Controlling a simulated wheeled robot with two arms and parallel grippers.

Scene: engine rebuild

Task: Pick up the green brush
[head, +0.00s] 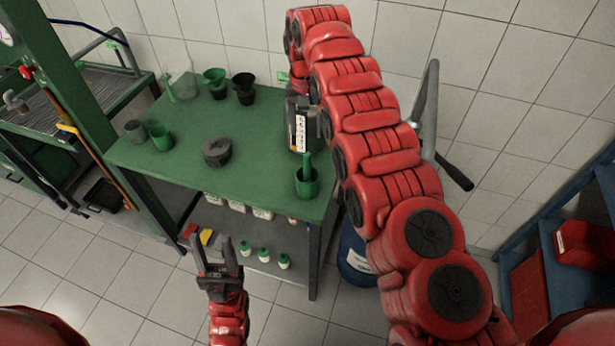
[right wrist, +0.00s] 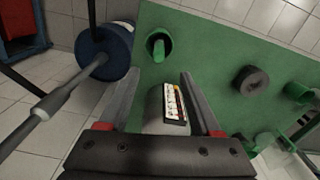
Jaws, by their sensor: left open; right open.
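A green stick-like handle, probably the green brush (head: 307,165), stands up in a green cup (head: 307,186) at the table's near right corner. In the right wrist view the cup (right wrist: 158,45) lies beyond the fingertips, with a green handle inside; any bristles are hidden. My right gripper (right wrist: 158,78) is open, with a dark canister with a white label (right wrist: 175,102) showing between its fingers; I cannot tell if they touch. In the head view my right arm partly covers this canister (head: 297,130). My left gripper (head: 218,255) is open and empty in front of the table, below its top.
The green table (head: 245,120) also holds a dark round part (head: 216,151), green and dark cups (head: 161,137) and another thin green item (head: 170,89) at the back left. Bottles (head: 264,254) stand on the lower shelf. A blue drum (head: 354,250) stands right of the table.

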